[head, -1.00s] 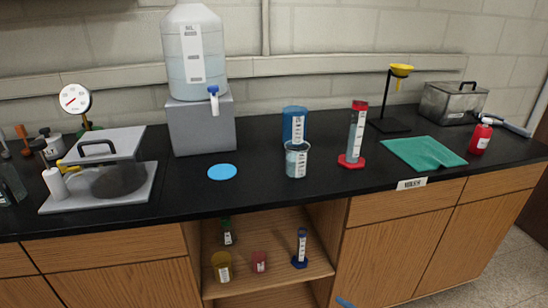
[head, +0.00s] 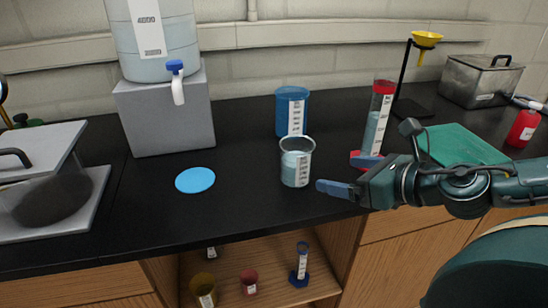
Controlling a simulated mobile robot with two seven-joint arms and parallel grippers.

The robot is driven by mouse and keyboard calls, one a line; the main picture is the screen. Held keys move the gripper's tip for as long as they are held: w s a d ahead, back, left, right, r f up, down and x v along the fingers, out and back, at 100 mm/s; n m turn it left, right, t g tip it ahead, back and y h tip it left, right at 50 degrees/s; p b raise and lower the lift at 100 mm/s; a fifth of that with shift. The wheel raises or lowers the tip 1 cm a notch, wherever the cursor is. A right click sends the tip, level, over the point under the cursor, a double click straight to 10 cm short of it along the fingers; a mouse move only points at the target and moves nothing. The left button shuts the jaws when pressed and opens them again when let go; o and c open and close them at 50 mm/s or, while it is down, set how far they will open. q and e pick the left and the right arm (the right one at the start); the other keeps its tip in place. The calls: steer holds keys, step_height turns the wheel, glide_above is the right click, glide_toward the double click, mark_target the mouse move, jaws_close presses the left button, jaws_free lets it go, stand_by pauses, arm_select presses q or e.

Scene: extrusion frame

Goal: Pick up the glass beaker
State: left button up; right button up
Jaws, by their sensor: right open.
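The glass beaker (head: 296,163) stands upright on the black counter, clear with a white scale label and some pale liquid low inside. My right gripper (head: 344,174) comes in from the right at about the height of the glass beaker's lower half. Its blue-tipped fingers are open and empty, pointing left, with a small gap between them and the beaker. My left gripper is not in view.
A red-based graduated cylinder (head: 375,122) stands close behind my right gripper. A green cloth (head: 462,146) lies to the right. A blue disc (head: 195,180) lies left of the beaker, before a grey block (head: 165,115) bearing a large water carboy (head: 150,38). The counter's front edge is near.

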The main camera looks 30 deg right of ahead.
mark_target(309, 165)
steer(key=shift+w+d, duration=0.1)
steer(key=shift+d, duration=0.1)
steer(key=shift+w+f+b, duration=0.3)
steer(key=shift+f+b, duration=0.05)
steer(key=shift+b, duration=0.7)
steer(key=shift+w+a+f+b, duration=0.25)
steer(key=shift+w+b, duration=0.25)
steer(key=shift+b, duration=0.4)
steer(key=x, duration=0.2)
steer(key=p+x, duration=0.1)
steer(key=x, duration=0.1)
steer(key=shift+w+a+r, duration=0.1)
steer(key=shift+r, duration=0.35)
steer(key=shift+w+a+f+p, duration=0.15)
steer(key=shift+w+f+p, duration=0.1)
steer(key=shift+w+p, duration=0.3)
steer(key=shift+w+f, duration=0.2)
steer(key=shift+w, duration=0.15)
steer(key=p+x, duration=0.2)
steer(key=x, duration=0.1)
steer(key=shift+w, duration=0.2)
steer(key=shift+w+f+p, duration=0.3)
steer(key=shift+w+f, duration=0.05)
steer(key=shift+w, duration=0.15)
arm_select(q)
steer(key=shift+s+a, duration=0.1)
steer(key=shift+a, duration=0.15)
arm_select(e)
steer(key=shift+w+f, duration=0.15)
